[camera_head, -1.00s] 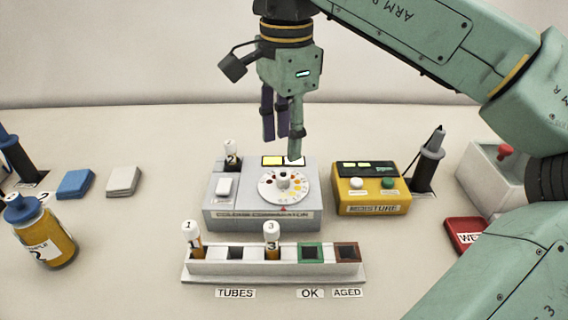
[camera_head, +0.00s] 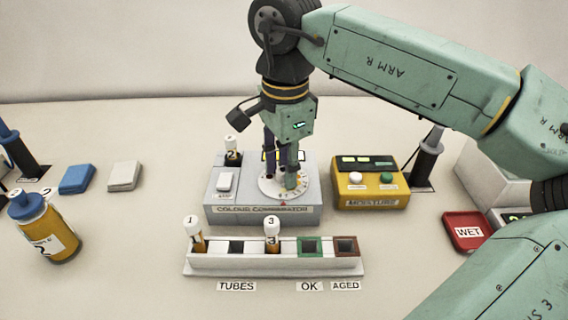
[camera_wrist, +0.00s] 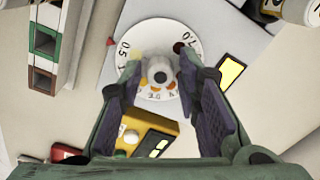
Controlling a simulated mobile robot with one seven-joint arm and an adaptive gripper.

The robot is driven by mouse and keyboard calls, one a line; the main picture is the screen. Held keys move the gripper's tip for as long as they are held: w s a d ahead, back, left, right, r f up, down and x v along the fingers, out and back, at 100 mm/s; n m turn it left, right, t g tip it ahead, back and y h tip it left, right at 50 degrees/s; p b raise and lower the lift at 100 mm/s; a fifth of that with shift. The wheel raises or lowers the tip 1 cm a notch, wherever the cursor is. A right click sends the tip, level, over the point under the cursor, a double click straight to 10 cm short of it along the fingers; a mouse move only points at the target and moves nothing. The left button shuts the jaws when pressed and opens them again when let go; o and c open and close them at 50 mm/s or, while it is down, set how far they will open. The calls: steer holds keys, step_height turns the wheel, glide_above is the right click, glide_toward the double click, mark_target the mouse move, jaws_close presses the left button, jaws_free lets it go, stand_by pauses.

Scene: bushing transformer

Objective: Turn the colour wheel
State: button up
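The colour wheel (camera_head: 266,191) is a white dial on top of the grey colour comparator (camera_head: 225,206). In the wrist view the wheel (camera_wrist: 147,35) shows printed numbers and coloured dots, with a pale round knob (camera_wrist: 158,73) at its centre. My gripper (camera_head: 282,180) points down over the wheel and hides much of it in the head view. In the wrist view my gripper (camera_wrist: 158,78) is open, with one finger on each side of the knob and small gaps showing. Tube 2 (camera_head: 233,152) stands in the comparator's back left.
A tube rack (camera_head: 270,266) with tubes 1 and 3 stands in front of the comparator. The yellow moisture meter (camera_head: 370,190) is close on its right, with a black probe (camera_head: 429,155) beyond. A sample bottle (camera_head: 42,228) stands at left.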

jaws_close()
steer(key=shift+m, duration=0.3)
steer(key=shift+f+m+b, duration=0.1)
steer(key=shift+m+b, duration=0.85)
steer(key=shift+m, duration=0.25)
steer(key=shift+m+b, duration=0.7)
steer(key=shift+m, duration=1.2)
steer(key=shift+o, duration=1.6)
jaws_free()
